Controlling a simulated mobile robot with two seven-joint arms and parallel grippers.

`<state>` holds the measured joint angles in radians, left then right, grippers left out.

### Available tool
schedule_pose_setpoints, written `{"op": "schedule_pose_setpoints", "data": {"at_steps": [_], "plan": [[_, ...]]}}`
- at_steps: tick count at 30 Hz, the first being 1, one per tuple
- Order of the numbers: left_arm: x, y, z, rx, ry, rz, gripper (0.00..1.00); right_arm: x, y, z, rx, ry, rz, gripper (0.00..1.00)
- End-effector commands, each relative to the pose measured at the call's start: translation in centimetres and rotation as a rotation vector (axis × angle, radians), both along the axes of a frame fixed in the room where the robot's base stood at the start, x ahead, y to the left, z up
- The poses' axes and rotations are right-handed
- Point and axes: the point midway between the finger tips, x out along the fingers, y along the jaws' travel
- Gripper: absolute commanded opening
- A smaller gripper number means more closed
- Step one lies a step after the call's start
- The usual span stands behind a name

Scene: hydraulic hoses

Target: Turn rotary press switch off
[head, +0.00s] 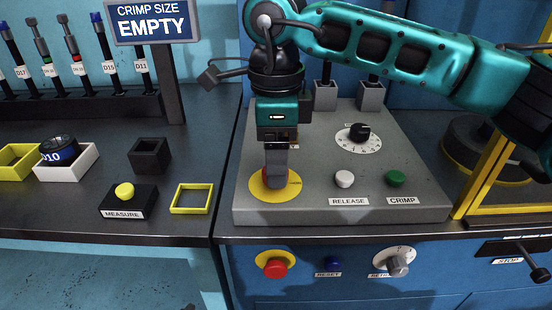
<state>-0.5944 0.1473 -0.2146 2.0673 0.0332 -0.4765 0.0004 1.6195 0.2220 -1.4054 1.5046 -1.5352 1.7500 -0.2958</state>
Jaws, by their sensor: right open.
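My right gripper (275,186) points straight down over the yellow round plate (258,188) at the left of the grey control panel. Its fingers, seen edge-on, hide most of what sits on that plate; only a little red shows beside them. Whether the fingers touch it I cannot tell. A black rotary knob (360,131) on a white numbered dial stands further back on the panel, clear of the gripper. No control in view has a readable label naming it the rotary press switch. My left gripper is out of view.
The grey panel (310,208) also has a white RELEASE button (345,179) and a green CRIMP button (395,179). Below are a red button (275,267), a blue RESET button (333,264) and a grey knob (398,265). A yellow frame (487,165) stands at right.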

Motion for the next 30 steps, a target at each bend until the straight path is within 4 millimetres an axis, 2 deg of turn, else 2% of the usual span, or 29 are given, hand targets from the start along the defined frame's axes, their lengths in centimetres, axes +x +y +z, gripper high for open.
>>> {"op": "schedule_pose_setpoints", "data": {"at_steps": [9, 15, 21, 30], "plan": [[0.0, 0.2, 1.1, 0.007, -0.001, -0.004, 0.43, 0.0, 0.1, 7.2, 0.002, -0.003, 0.000, 0.69], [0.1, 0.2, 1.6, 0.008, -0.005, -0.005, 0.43, 0.0, 0.1, 10.4, 0.002, -0.002, 0.001, 0.69], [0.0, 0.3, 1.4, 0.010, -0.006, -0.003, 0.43, 0.0, 0.0, 11.5, 0.001, -0.001, 0.002, 0.69], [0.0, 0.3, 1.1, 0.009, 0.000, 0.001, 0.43, 0.0, 0.0, 11.5, 0.001, 0.000, 0.002, 0.69]]}}
